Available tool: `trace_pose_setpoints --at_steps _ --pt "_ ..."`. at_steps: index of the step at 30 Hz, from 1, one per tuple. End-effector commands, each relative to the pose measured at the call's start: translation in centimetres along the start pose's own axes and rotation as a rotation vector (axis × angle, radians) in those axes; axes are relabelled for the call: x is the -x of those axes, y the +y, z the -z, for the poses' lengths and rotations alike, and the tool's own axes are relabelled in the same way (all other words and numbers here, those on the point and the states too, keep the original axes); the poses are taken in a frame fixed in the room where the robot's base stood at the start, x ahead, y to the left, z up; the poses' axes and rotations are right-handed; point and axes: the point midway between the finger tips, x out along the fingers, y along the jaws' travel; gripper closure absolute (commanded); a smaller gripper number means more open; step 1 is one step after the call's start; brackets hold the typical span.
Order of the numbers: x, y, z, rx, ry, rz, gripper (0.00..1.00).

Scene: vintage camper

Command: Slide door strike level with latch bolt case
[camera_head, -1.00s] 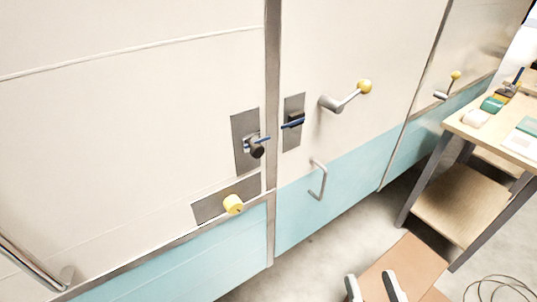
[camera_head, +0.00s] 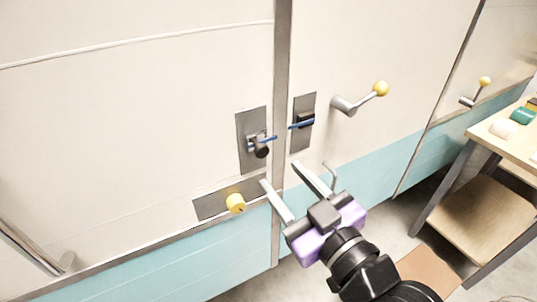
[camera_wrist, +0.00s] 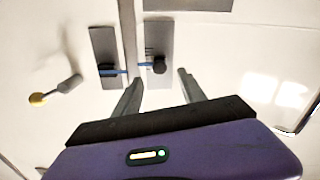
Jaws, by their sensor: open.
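The door strike, which I take to be the black-knobbed piece with a blue mark (camera_head: 261,149), sits on a grey plate left of the vertical seam. It also shows in the upside-down wrist view (camera_wrist: 159,66). The latch bolt case, a black block with a blue mark (camera_head: 305,119), sits on a plate right of the seam; the wrist view shows it on the left (camera_wrist: 106,69). The strike's blue mark looks slightly lower than the case's. My gripper (camera_head: 281,173) is open and empty, below the plates. In the wrist view its fingertips (camera_wrist: 160,76) spread either side of the strike knob; contact is not visible.
A yellow-balled lever (camera_head: 365,97) sticks out on the right, and a small grab handle (camera_head: 330,178) is close to my gripper. A wooden bench (camera_head: 480,205) stands at the right.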

Motion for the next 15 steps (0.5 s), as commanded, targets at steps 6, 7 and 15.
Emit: trace_pose_setpoints --at_steps 6,7,15 --pt "-2.8 0.1 0.3 0.004 0.003 0.0 0.52" --pt "-3.3 0.1 0.3 0.003 0.002 -0.001 0.52" --pt "-6.7 0.1 0.2 0.003 0.003 -0.003 0.52"
